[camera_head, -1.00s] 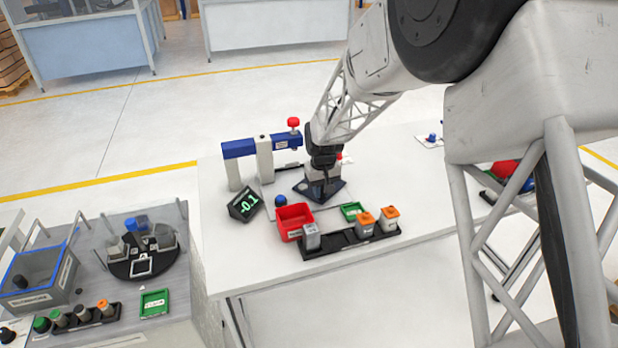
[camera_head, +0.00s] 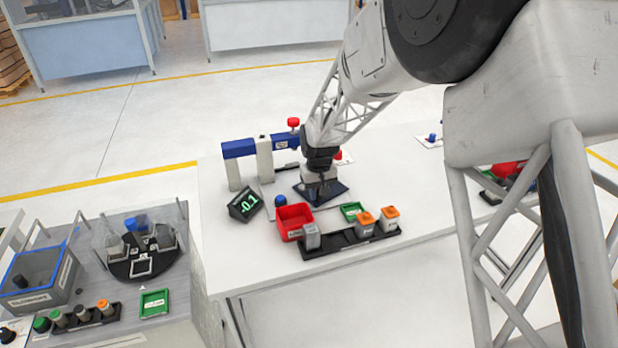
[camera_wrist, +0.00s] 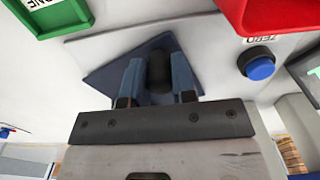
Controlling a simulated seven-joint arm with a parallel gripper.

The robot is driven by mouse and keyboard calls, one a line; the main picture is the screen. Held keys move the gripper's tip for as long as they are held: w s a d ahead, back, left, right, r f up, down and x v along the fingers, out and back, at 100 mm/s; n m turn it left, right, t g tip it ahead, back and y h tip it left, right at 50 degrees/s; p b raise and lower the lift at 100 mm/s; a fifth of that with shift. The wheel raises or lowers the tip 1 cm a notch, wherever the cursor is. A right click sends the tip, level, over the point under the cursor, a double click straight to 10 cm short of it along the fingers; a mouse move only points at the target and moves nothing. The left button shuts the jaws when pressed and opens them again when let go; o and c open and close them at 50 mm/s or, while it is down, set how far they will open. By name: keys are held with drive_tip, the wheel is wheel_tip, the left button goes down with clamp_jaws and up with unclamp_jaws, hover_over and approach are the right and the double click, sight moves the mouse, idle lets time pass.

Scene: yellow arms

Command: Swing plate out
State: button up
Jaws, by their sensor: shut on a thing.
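The dark blue plate (camera_head: 339,193) lies low over the white table, partly under my gripper in the head view. In the wrist view the plate (camera_wrist: 104,78) shows as a flat angled sheet with a dark upright knob (camera_wrist: 158,66) on it. My gripper (camera_wrist: 157,72) has one blue-grey finger on each side of this knob and is shut on it. In the head view my gripper (camera_head: 319,187) points down over the plate, and the fingertips are hard to make out. The plate's pivot cannot be made out.
A blue and white frame (camera_head: 264,158) with a red knob (camera_head: 293,122) stands behind. A display (camera_head: 245,205), a blue button (camera_head: 280,200) and a red bin (camera_head: 289,217) are at left. A black rack (camera_head: 346,242) with containers and a green tray (camera_head: 352,211) are in front.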

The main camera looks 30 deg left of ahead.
drive_tip(key=shift+s+a, duration=0.3)
drive_tip(key=shift+s, duration=0.15)
idle(0.4)
drive_tip(key=shift+s+a, duration=0.45)
drive_tip(key=shift+s, duration=0.25)
drive_tip(key=shift+o, duration=0.8)
drive_tip(key=shift+s+a, duration=0.15)
drive_tip(key=o, duration=0.4)
drive_tip(key=shift+c, duration=0.2)
drive_tip(key=shift+r, duration=0.1)
wheel_tip(320, 180, up, 7)
drive_tip(key=shift+r, duration=0.15)
idle(0.5)
